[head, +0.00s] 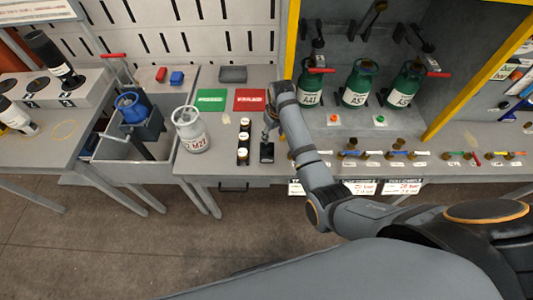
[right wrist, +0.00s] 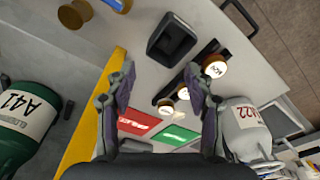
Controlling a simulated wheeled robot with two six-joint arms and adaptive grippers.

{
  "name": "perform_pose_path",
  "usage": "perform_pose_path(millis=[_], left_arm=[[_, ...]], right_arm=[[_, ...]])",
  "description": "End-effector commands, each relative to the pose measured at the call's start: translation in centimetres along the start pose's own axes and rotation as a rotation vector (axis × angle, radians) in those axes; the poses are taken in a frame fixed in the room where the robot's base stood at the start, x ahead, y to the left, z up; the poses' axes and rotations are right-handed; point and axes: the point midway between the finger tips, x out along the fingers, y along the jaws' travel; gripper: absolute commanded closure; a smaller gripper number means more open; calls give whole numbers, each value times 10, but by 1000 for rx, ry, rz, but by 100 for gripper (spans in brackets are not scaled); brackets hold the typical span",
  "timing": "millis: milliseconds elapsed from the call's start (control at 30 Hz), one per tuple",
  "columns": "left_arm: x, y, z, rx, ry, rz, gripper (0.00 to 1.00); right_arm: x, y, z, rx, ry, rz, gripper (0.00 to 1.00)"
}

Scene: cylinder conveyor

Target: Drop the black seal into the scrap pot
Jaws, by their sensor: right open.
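A small black open-topped pot (head: 267,152), which I take for the scrap pot, stands on the grey bench near its front edge. It also shows in the right wrist view (right wrist: 172,40), beyond my fingertips, with a dark inside. My right gripper (head: 269,132) is above the bench just behind the pot. In the right wrist view its two fingers (right wrist: 159,72) are spread apart with nothing between them. I cannot make out the black seal; whether it lies inside the dark pot cannot be told. My left gripper is not in view.
A black rack with three pale-topped jars (head: 243,140) stands left of the pot. A white cylinder (head: 191,132) is farther left. Green (head: 212,99) and red (head: 249,99) mats lie behind. Green cylinders (head: 357,84) stand in the yellow-framed bay at right.

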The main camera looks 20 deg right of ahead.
Motion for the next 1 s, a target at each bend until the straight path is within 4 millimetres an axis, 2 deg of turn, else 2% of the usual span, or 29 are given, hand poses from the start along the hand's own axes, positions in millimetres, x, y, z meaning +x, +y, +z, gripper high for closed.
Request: perform_pose_path(millis=[100, 300, 1000], left_arm=[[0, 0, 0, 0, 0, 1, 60], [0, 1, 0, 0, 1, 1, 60], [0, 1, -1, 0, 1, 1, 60]], right_arm=[[-26, 0, 0, 0, 3, 1, 47], [-48, 0, 0, 0, 0, 0, 47], [-50, 0, 2, 2, -1, 0, 47]])
